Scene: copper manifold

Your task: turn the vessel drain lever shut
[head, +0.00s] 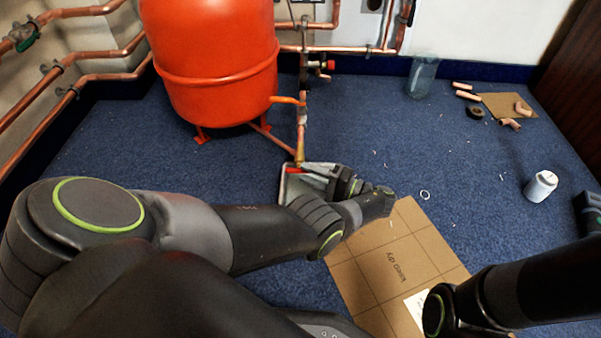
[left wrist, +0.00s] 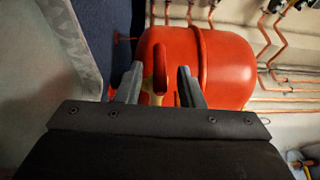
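The red vessel (head: 220,60) stands on short legs on the blue carpet. Its drain valve sits low on the copper pipe in front of it, with a red lever (head: 293,170) that also shows in the left wrist view (left wrist: 160,72). My left gripper (head: 308,171) is at the lever. In the left wrist view its two fingers (left wrist: 160,84) stand open on either side of the lever, with a gap on each side. The gripper partly hides the valve in the head view. My right gripper's fingers are not in view.
A grey tray (head: 287,190) lies beneath the drain. A flat cardboard sheet (head: 380,275) lies in front. A clear container (head: 423,76), copper offcuts (head: 466,91) and a white can (head: 541,186) are to the right. Copper pipes (head: 100,77) run along the left wall. Carpet between is mostly clear.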

